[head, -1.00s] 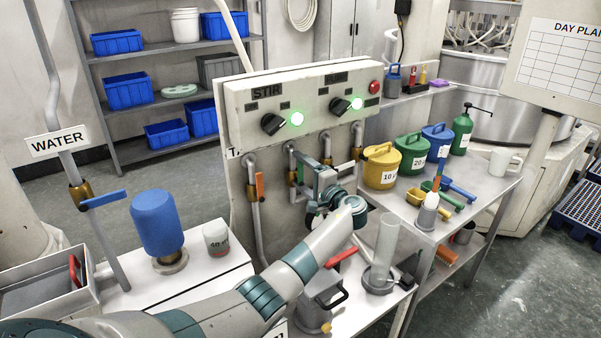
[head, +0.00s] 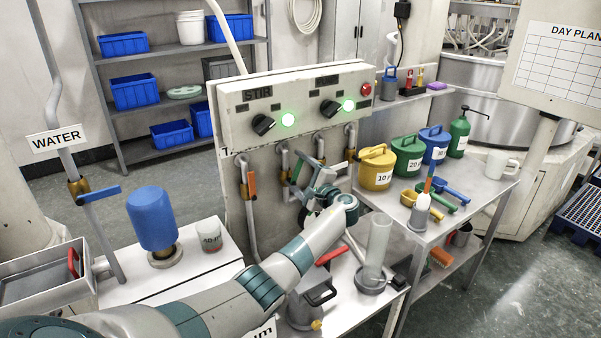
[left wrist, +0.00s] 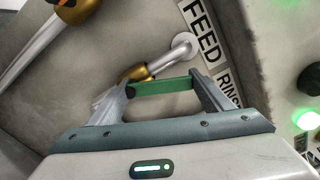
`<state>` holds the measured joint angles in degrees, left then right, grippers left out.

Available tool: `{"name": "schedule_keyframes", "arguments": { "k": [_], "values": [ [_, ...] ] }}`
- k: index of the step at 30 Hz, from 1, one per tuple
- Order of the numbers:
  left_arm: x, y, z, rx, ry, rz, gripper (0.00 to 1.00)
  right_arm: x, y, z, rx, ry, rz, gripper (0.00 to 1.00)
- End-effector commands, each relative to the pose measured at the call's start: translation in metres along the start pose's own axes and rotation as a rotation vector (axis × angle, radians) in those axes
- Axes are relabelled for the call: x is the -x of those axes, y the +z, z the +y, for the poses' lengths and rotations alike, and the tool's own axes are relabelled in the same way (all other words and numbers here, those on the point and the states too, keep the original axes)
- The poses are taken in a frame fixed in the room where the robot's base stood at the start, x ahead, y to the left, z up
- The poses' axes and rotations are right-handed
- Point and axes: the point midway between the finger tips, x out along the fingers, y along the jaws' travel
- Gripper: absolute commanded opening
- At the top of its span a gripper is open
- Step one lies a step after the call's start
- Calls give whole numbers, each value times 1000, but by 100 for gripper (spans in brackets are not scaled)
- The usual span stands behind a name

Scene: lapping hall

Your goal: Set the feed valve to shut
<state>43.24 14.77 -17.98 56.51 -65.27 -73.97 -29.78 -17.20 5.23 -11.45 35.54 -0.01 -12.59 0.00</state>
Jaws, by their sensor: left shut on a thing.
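The feed valve has a green lever (left wrist: 165,88) on a brass body (left wrist: 137,73), beside the FEED label (left wrist: 202,35) in the left wrist view. My left gripper (left wrist: 163,90) is shut on this lever, one finger at each side of it. The lever lies at a slant to its pipe, neither clearly along nor square across it. In the head view my left gripper (head: 305,187) reaches the pipes under the STIR panel and partly covers the valve; a bit of the green lever (head: 296,171) shows. My right gripper is not in view.
An orange-handled valve (head: 251,184) is left of the feed valve. The switch box (head: 295,105) with two lit green lamps overhangs the pipes. Below stand a grey jug (head: 305,305) and a clear cylinder (head: 377,243). Coloured cans (head: 375,168) stand on the right table.

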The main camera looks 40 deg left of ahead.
Motion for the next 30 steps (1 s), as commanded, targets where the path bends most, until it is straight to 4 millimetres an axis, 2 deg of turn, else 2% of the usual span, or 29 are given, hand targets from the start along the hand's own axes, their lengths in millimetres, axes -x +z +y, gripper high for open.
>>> {"name": "schedule_keyframes", "arguments": {
  "k": [5, 15, 30],
  "values": [
    [1, -8, 0, -169, 1, 2, 33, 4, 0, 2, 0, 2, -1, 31],
    [2, -22, 5, -493, 1, 3, 33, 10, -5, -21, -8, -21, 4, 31],
    [1, -36, 18, -947, -1, 2, 33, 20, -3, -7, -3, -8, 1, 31]
  ]
}}
